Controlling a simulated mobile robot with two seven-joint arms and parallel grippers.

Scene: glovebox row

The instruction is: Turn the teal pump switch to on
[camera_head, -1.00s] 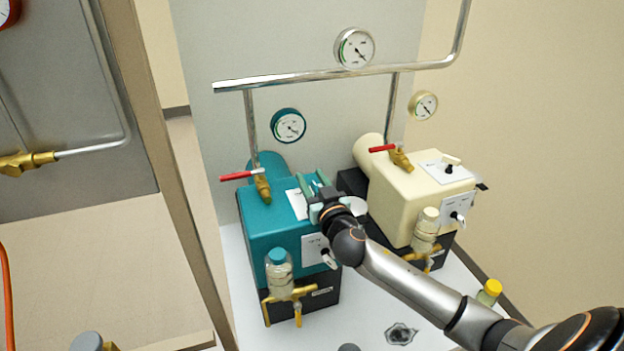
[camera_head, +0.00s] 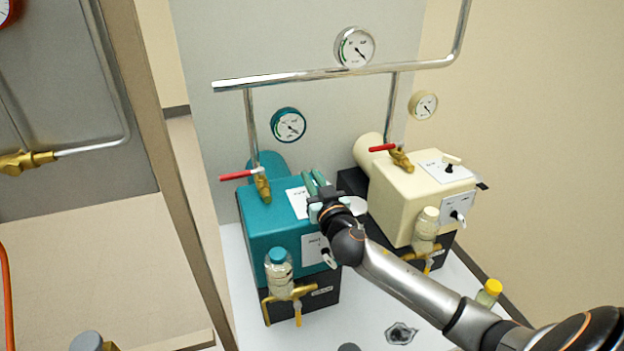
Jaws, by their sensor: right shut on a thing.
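The teal pump (camera_head: 268,222) stands on the white bench at the middle left, on a dark base. A white switch plate (camera_head: 297,203) lies on its top, partly covered by my right gripper. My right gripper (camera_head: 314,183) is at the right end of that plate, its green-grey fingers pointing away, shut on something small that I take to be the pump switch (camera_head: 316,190). The switch itself is mostly hidden by the fingers, so its position cannot be read. A second white plate with a knob (camera_head: 316,249) is on the pump's front. My left gripper is not in view.
A cream pump (camera_head: 412,200) stands close on the right. Red-handled valves (camera_head: 240,175) and a steel pipe (camera_head: 300,78) rise behind. Glass jars (camera_head: 279,271) hang at the pump fronts. A yellow-capped bottle (camera_head: 489,293) stands front right, near my arm.

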